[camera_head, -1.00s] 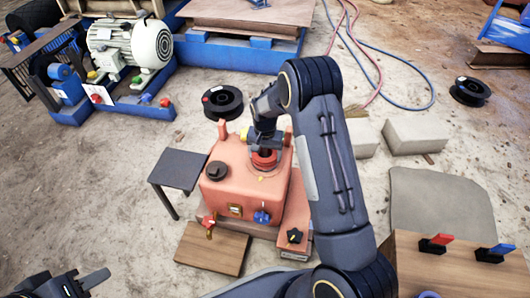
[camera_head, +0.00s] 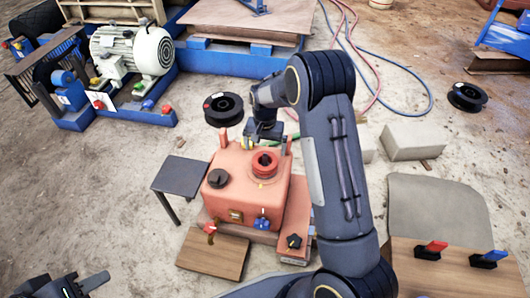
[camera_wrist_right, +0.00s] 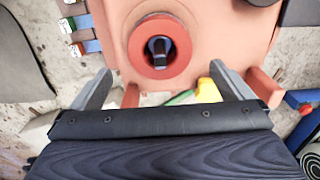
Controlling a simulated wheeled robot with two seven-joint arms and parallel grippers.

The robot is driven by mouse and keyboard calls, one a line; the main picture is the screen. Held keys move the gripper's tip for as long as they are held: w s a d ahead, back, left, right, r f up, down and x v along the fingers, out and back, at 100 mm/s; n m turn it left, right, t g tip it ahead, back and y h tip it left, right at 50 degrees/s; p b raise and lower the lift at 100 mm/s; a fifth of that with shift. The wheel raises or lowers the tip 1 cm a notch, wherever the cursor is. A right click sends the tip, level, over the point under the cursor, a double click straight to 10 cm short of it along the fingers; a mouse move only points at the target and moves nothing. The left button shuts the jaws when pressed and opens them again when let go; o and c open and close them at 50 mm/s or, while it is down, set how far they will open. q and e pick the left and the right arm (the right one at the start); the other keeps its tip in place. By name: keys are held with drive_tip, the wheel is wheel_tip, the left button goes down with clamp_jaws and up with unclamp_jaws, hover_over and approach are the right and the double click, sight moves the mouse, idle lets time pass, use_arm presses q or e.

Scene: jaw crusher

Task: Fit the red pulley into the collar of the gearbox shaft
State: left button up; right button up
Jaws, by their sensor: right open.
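The red pulley (camera_head: 265,163) sits at the collar on top of the salmon-coloured gearbox (camera_head: 240,200). In the right wrist view the red pulley (camera_wrist_right: 159,45) shows as a ring around a dark shaft end, resting on the gearbox top. I cannot tell how deep it is seated. My right gripper (camera_wrist_right: 152,85) is open and empty, its two fingers apart and clear of the pulley. In the head view my right gripper (camera_head: 262,132) is behind and above the pulley. My left gripper (camera_head: 90,283) is at the lower left, far from the gearbox, its fingers partly cut off.
A small dark side table (camera_head: 181,176) stands left of the gearbox. A wooden board (camera_head: 212,254) lies in front. A wooden bench with red and blue handles (camera_head: 450,265) is at lower right. A black spool (camera_head: 223,108) lies behind the gearbox. Concrete blocks (camera_head: 413,141) lie to the right.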

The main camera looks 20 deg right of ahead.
drive_tip(key=s+r+n+t+y, duration=0.1)
drive_tip(key=s+r+t+y, duration=0.1)
drive_tip(key=s+r, duration=0.65)
drive_tip(key=s+r+n+t+y, duration=0.1)
drive_tip(key=s+r, duration=0.5)
drive_tip(key=r, duration=0.5)
drive_tip(key=s+a+n+t, duration=0.1)
drive_tip(key=s+a+n, duration=0.1)
drive_tip(key=s, duration=0.6)
drive_tip(key=s+a+r+n+t, duration=0.1)
drive_tip(key=s+a, duration=0.3)
drive_tip(key=s, duration=0.5)
drive_tip(key=shift+r+n+t+y+p, duration=0.3)
drive_tip(key=shift+n+y+p, duration=0.1)
drive_tip(key=shift+p, duration=0.05)
wheel_tip(320, 180, up, 32)
drive_tip(key=p, duration=3.1)
drive_tip(key=shift+f+p, duration=0.15)
drive_tip(key=shift+p, duration=0.15)
